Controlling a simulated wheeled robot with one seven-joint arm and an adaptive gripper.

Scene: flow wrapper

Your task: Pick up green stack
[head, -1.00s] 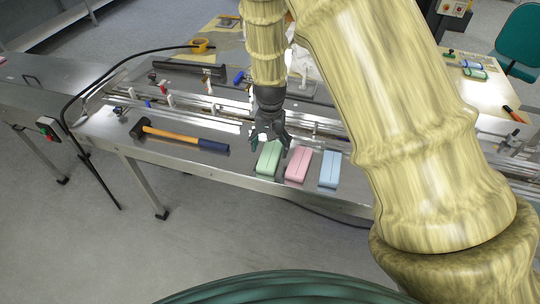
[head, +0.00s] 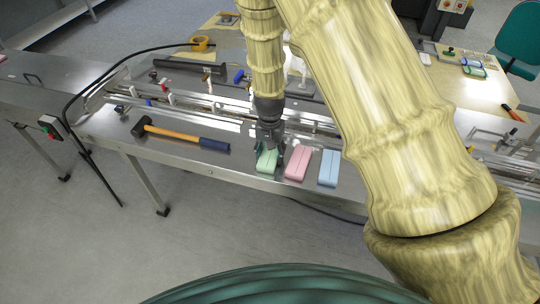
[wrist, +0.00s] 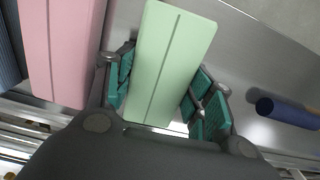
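The green stack (head: 267,161) lies on the steel table at the left end of a row with a pink stack (head: 298,163) and a blue stack (head: 329,168). My gripper (head: 268,148) is down at the green stack's far end. In the wrist view the green stack (wrist: 170,62) stands between the two teal finger pads of my gripper (wrist: 160,100). The fingers are spread to both sides, with a visible gap at the right pad; the left pad is close to the stack's side. The pink stack (wrist: 62,45) is close beside the left finger.
A hammer (head: 180,136) with an orange and blue handle lies left of the stacks; its blue handle end (wrist: 285,112) shows in the wrist view. Conveyor rails run behind the stacks. The table's front edge is close in front of them.

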